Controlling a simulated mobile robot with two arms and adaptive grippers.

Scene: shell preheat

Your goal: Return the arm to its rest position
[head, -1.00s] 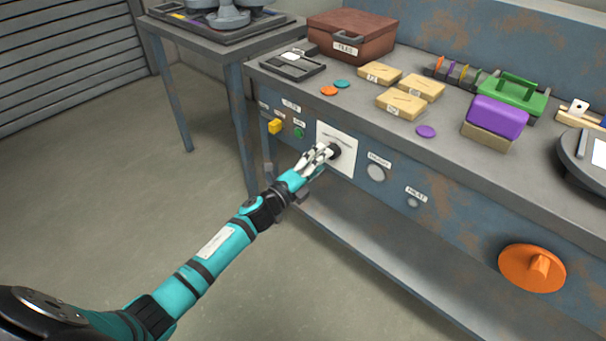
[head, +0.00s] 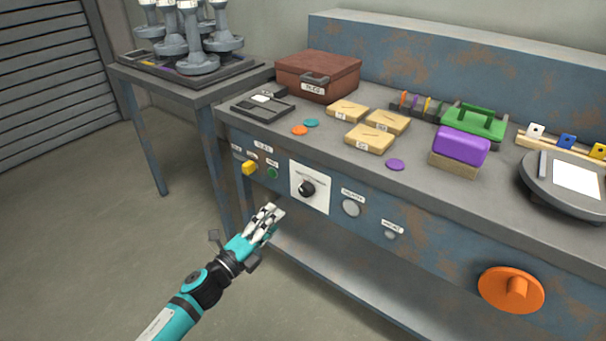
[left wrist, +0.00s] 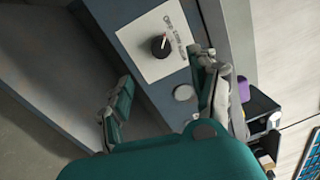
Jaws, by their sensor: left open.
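My left gripper (head: 268,222) is open and empty. It hangs in front of the bench, below and to the left of the black knob (head: 306,189), and does not touch it. The knob sits on a white dial plate (head: 322,194) on the bench's blue front panel. In the left wrist view the open fingers (left wrist: 165,98) stand apart at the lower middle, with the knob (left wrist: 160,46) and its plate beyond them. My right gripper does not show.
A side table (head: 190,92) stands at the back left. The floor (head: 110,250) at left is clear.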

